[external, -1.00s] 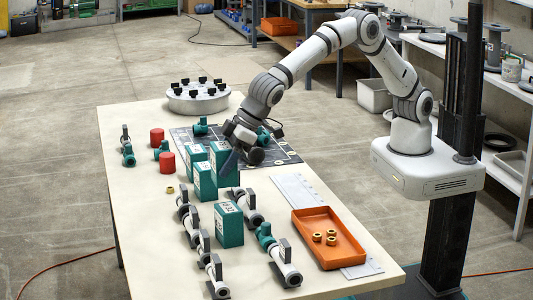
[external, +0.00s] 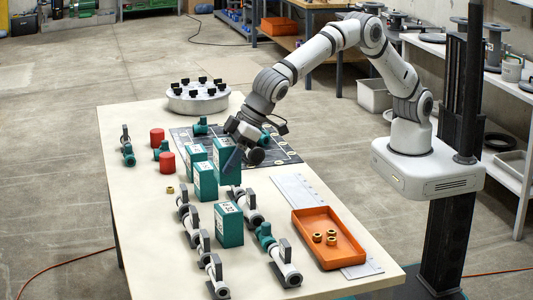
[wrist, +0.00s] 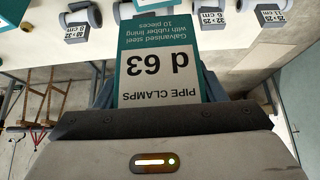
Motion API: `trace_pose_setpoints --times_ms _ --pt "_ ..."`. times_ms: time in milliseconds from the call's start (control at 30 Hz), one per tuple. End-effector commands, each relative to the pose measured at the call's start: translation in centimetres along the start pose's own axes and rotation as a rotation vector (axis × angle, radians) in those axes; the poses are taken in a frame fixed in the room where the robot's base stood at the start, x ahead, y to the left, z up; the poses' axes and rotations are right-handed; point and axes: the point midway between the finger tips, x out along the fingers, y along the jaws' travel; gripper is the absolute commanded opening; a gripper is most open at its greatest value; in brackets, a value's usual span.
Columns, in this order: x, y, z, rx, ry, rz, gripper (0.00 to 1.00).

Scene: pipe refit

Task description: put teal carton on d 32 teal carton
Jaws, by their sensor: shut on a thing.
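My gripper (external: 232,157) is shut on a teal carton (external: 229,173), in the group of cartons near the middle of the table. In the wrist view the held carton (wrist: 160,62) shows a white label reading "d 63 PIPE CLAMPS", upside down, between my blue-grey fingers. Other teal cartons stand close by: one at the back left (external: 196,155), one in front (external: 205,186). Another carton (external: 229,228) stands apart, nearer the camera, among pipe pieces. I cannot read its label surely, so I cannot tell which carton is d 32. Whether the held carton touches the table is unclear.
Grey pipe pieces (external: 190,222) with tags crowd the near left. An orange tray (external: 345,243) with brass rings is at the right. Red cylinders (external: 167,162) and teal valves stand behind left. A dark mat (external: 280,150) and round flange (external: 197,99) lie farther back.

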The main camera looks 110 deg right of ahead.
Motion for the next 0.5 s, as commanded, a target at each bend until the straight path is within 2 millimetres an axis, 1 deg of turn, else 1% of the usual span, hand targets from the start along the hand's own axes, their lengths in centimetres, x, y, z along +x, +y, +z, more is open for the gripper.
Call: trace_pose_setpoints --times_ms 100,267,400,500 --pt "1.4 0.0 0.9 0.000 0.000 0.000 0.28" --pt "2.7 0.0 1.8 -0.001 -0.001 0.001 0.28" --pt "4.7 0.1 3.0 -0.002 -0.001 0.001 0.28" --pt "5.8 0.0 3.6 0.000 0.000 0.000 0.28"
